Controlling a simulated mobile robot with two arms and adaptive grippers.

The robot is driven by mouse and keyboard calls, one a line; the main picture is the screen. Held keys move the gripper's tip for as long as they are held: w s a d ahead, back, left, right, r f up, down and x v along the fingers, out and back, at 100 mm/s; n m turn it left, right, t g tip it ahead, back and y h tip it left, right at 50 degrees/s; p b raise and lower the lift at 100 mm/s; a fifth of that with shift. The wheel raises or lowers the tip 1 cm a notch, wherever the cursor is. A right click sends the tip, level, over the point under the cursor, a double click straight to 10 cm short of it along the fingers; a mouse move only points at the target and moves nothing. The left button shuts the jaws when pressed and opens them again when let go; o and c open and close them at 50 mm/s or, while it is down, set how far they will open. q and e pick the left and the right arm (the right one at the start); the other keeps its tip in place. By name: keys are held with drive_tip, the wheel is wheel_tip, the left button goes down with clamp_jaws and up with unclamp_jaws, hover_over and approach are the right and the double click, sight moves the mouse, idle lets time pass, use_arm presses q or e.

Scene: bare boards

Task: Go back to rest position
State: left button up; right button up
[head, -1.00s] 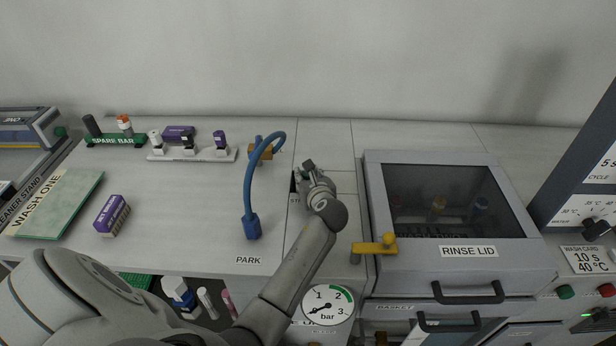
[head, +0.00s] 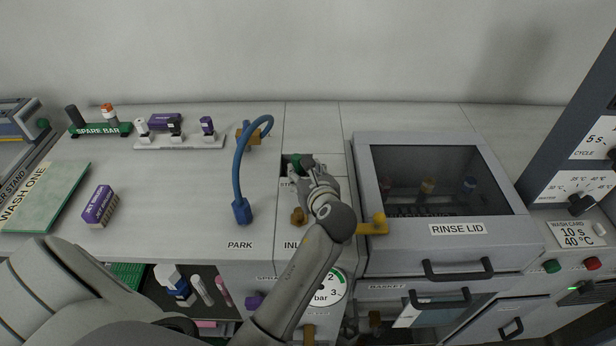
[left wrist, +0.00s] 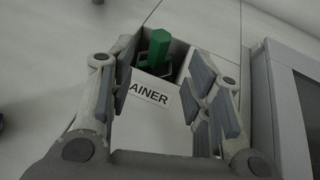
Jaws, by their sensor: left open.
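My left gripper (head: 307,178) is open above the counter, left of the rinse lid box (head: 362,165). In the left wrist view my left gripper (left wrist: 160,95) has its fingers spread with nothing between the tips. Beyond them a green hexagonal piece (left wrist: 158,46) stands in a dark square opening beside a label reading "AINER"; its top also shows in the head view (head: 297,160). The gripper hides part of that label in the head view. My right gripper is not in view.
A blue hose (head: 240,170) arches up just left of my gripper. A yellow handle (head: 373,225) juts out on its right. A purple-and-white box (head: 100,206), a green pad (head: 45,196) and a vial rack (head: 180,142) sit on the left counter, with bare counter between.

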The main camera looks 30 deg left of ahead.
use_arm(q)
drive_tip(key=shift+v, duration=1.15)
